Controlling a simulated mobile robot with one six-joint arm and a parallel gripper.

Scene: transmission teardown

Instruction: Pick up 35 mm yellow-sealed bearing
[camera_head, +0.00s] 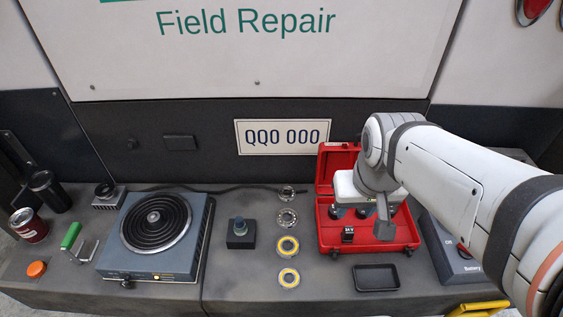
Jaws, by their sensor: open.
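Two yellow-sealed bearings lie flat on the dark bench, left of the red case. The farther one (287,246) and the nearer one (289,277) look close in size. I cannot tell from this view which is the 35 mm one. My gripper (381,222) is open and points down over the red case, to the right of and apart from both bearings. One finger shows clearly; the other is hard to make out. Nothing is visibly held.
Two metal bearings (287,217) (287,193) lie behind the yellow ones in a row. The open red case (328,239) holds dark parts. A black tray (376,278) lies in front. A small dark block with a knob (240,234) and a hot plate (157,235) stand left.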

